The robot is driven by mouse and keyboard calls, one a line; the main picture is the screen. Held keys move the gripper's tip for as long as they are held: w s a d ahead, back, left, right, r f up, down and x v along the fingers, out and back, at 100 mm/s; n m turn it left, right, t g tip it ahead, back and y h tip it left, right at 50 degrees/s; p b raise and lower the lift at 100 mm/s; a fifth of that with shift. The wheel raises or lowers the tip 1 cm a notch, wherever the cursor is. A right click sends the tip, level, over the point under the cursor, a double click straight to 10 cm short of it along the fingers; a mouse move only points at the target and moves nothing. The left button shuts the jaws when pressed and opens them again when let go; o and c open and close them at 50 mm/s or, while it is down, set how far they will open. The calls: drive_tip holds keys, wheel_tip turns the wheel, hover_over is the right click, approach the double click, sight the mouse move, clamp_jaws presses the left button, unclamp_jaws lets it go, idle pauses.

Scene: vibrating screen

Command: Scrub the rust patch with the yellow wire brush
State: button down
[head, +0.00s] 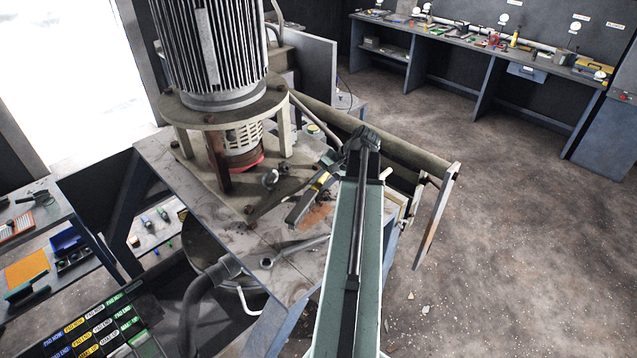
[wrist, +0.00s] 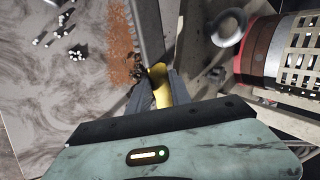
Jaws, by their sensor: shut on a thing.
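The rust patch (wrist: 122,42) is an orange-brown, speckled strip on the worn grey plate, running upward from my gripper in the wrist view. It also shows as a small orange area in the head view (head: 316,214). My gripper (wrist: 156,88) is shut on the yellow wire brush (wrist: 160,84), whose yellow body shows between the dark fingers. The brush's dark bristle end lies at the lower right end of the patch; I cannot tell whether it touches. In the head view, a bit of yellow (head: 322,181) shows beside the patch, partly hidden by my arm.
A large finned motor (head: 212,45) stands on the plate behind and left. In the wrist view, a red-banded cylinder (wrist: 262,50) is close on the right and white-tipped bits (wrist: 62,28) lie left. A long workbench (head: 480,50) stands far back; the floor at right is mostly open.

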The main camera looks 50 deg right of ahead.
drive_tip(key=shift+s+f+b, duration=0.1)
drive_tip(key=shift+f+b, duration=2.1)
drive_tip(key=shift+f, duration=0.2)
drive_tip(key=shift+f+b, duration=0.6)
drive_tip(key=c, duration=1.5)
unclamp_jaws()
drive_tip(key=shift+o, duration=0.2)
drive_tip(key=shift+r+p, duration=0.4)
drive_tip(key=shift+r, duration=0.05)
clamp_jaws()
drive_tip(key=shift+f, duration=0.1)
